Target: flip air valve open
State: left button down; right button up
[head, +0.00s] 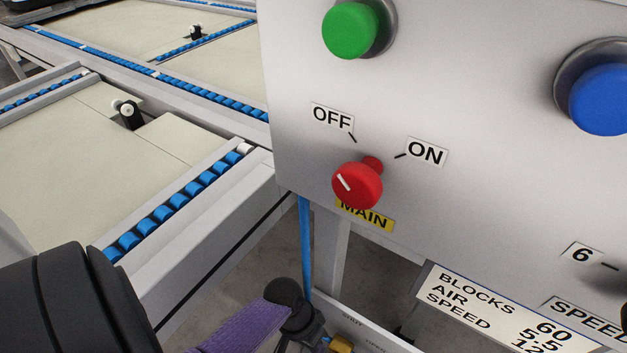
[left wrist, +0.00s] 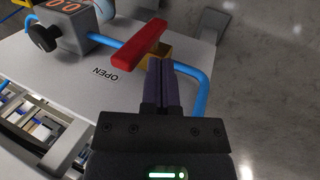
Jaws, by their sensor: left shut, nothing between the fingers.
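The air valve has a red lever (left wrist: 138,45) on a brass body (left wrist: 160,54), with a blue hose (left wrist: 204,88) beside it, in the left wrist view. The lever lies slantwise across the hose line. The word OPEN is printed on the grey plate (left wrist: 95,105) nearby. My left gripper (left wrist: 161,65) is shut and empty, its dark purple fingers pointing at the valve, close to the brass body and lever. I cannot tell if they touch. In the head view its purple fingers (head: 262,315) show at the bottom; the red lever cannot be made out there. My right gripper is not in view.
A control panel (head: 480,110) with green and blue buttons and a red MAIN switch (head: 358,186) fills the right of the head view. A conveyor with blue rollers (head: 180,200) stands at left. A grey box with a black knob (left wrist: 44,37) sits beside the valve.

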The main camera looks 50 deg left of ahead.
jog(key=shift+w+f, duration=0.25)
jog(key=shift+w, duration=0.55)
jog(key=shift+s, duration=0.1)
